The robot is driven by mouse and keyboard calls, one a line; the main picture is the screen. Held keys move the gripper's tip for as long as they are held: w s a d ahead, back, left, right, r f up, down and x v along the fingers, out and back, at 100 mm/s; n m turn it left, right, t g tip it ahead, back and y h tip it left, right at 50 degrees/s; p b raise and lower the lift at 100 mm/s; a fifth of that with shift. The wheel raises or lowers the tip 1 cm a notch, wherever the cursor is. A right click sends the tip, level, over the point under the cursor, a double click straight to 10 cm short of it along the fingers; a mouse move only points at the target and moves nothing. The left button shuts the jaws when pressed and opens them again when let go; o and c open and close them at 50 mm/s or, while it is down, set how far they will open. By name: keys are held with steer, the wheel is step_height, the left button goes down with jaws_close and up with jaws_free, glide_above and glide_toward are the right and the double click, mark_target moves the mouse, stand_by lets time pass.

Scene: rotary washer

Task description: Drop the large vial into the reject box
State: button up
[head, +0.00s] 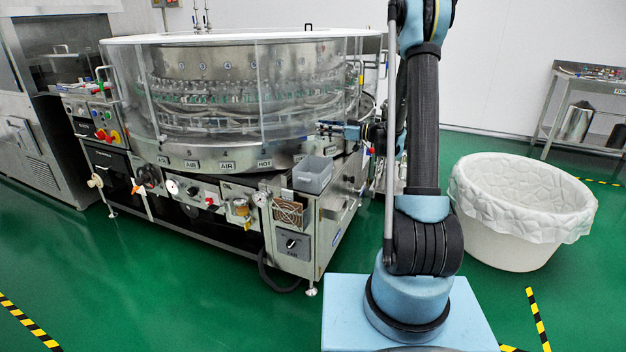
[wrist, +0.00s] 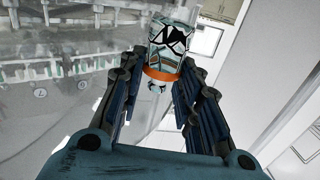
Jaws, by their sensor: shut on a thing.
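In the wrist view, my gripper (wrist: 158,80) is shut on a large clear vial (wrist: 172,38) with an orange band and dark crack-like lines. The vial sticks out beyond my fingertips, and its narrow end shows between the fingers. In the head view, my gripper (head: 330,127) is beside the right side of the washer's clear guard; the vial is too small to make out there. A grey open box (head: 313,175), which looks like the reject box, is on the washer's front right corner, below my gripper. Its inside is only partly seen.
The round washer (head: 240,90) with its clear guard stands left of my arm. A white lined tub (head: 520,205) stands on the floor at right. A steel table (head: 590,90) is at the back right. Green floor is open in front.

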steer(key=s+n+g, duration=0.3)
steer(key=s+g, duration=0.1)
steer(key=s, duration=0.1)
steer(key=shift+y, duration=0.4)
steer(key=shift+a+f, duration=0.15)
steer(key=shift+f, duration=1.15)
steer(key=shift+a+f, duration=0.1)
steer(key=shift+f, duration=1.2)
steer(key=o, duration=1)
steer(key=d, duration=1.2)
steer(key=shift+s, duration=0.25)
steer(key=shift+m, duration=0.3)
